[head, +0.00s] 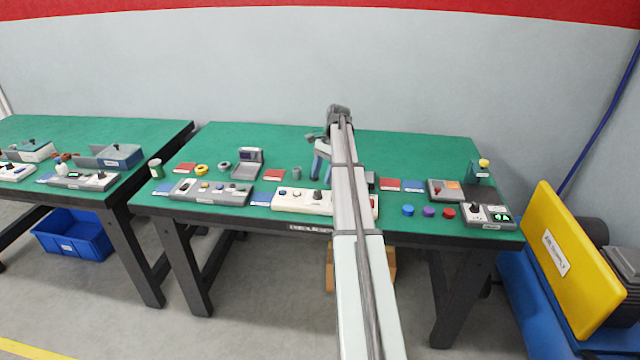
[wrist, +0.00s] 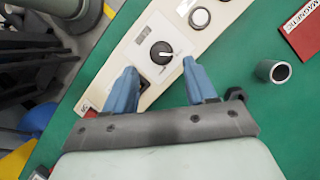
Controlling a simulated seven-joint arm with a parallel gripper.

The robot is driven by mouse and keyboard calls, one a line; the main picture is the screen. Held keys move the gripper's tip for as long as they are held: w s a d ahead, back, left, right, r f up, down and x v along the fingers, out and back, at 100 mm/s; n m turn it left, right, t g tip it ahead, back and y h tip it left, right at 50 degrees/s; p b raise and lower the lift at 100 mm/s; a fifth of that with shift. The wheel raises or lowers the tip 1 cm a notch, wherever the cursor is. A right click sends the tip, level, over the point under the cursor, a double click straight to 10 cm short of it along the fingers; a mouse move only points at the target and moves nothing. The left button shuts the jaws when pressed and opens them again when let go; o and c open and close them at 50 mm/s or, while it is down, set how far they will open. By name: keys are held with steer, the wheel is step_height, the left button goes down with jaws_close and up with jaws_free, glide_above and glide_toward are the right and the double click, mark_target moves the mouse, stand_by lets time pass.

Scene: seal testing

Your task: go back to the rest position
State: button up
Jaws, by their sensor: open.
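My gripper (wrist: 160,88) is open, with its two blue fingers apart and nothing between them in the wrist view. Beyond the fingers is a cream control panel (wrist: 125,60) with a black rotary knob (wrist: 161,53) and round buttons. In the head view my gripper (head: 320,160) hangs at the end of my extended arm over the right-hand table. The cream panel (head: 290,198) lies near that table's front edge, and my arm hides part of it. I cannot tell the exact height of the fingers above the panel.
The green table (head: 380,150) carries a grey panel (head: 210,191), a grey open-lidded device (head: 248,164), coloured caps (head: 429,211) and a dark control box (head: 488,215). A small grey cylinder (wrist: 273,71) and red plate (wrist: 303,30) lie near the cream panel. The table's back strip is mostly clear.

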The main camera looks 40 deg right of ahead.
steer(key=shift+v, duration=1.1)
